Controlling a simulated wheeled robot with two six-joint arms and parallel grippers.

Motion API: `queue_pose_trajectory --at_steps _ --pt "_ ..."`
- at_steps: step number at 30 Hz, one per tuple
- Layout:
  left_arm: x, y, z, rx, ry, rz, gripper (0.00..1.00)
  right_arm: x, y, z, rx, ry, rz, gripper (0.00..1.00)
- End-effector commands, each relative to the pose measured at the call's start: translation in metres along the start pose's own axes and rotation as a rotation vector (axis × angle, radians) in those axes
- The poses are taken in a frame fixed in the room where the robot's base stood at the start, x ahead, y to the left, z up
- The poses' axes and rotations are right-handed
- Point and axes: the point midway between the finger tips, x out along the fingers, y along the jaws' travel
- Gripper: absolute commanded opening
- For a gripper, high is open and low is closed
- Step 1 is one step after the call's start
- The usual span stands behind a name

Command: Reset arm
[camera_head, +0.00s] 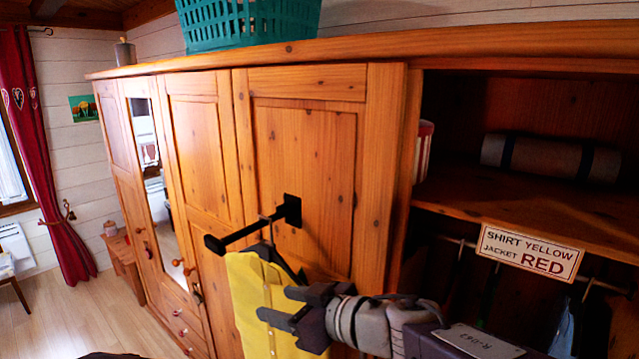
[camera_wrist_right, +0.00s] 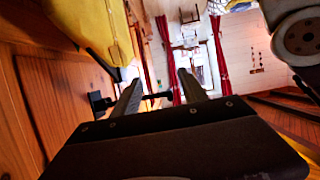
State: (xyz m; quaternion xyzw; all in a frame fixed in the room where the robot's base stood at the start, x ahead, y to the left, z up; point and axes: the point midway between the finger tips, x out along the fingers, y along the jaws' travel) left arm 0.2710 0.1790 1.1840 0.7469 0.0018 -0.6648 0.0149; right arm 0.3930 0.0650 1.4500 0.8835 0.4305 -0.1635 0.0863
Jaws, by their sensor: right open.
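My right gripper (camera_head: 274,304) is in front of the wardrobe door in the head view. Its jaws are open, pointing left, with nothing seen between them. A yellow shirt (camera_head: 246,296) hangs on a dark hanger from a black bar (camera_head: 240,231) fixed to the door. The gripper overlaps the shirt's right side in the picture; I cannot tell whether they touch. In the right wrist view the open fingers (camera_wrist_right: 160,92) are apart, and the yellow shirt (camera_wrist_right: 95,28) is at the upper left. My left gripper is not in view.
The wooden wardrobe (camera_head: 205,125) fills the middle, with an open compartment on the right. Its shelf holds a grey roll (camera_head: 550,158); a sign (camera_head: 530,252) reads "SHIRT YELLOW JACKET RED" before a hanging rail. A teal basket (camera_head: 250,22) stands on top.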

Motion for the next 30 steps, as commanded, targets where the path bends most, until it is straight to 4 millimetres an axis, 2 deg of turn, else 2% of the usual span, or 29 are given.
queue_pose_trajectory --at_steps 5,11,14,19,22,24,26,27,30 --pt "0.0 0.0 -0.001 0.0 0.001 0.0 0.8 -0.001 0.041 0.019 0.051 -0.014 0.14 0.51" --pt "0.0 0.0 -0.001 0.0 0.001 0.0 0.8 -0.013 0.091 0.058 0.123 -0.08 0.323 0.51" --pt "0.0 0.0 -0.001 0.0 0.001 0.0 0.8 -0.025 0.116 0.087 0.17 -0.144 0.423 0.51" --pt "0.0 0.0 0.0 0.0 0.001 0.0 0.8 -0.055 0.146 0.157 0.28 -0.317 0.58 0.51" --pt "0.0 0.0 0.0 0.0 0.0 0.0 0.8 -0.08 0.15 0.208 0.369 -0.461 0.65 0.51" --pt "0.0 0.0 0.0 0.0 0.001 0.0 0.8 -0.097 0.143 0.243 0.442 -0.567 0.676 0.51" --pt "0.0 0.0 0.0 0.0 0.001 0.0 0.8 -0.112 0.133 0.271 0.507 -0.659 0.682 0.51" --pt "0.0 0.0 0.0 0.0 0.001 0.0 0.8 -0.121 0.123 0.288 0.552 -0.717 0.678 0.51" --pt "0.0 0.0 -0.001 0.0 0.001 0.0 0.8 -0.14 0.093 0.323 0.669 -0.848 0.642 0.51"
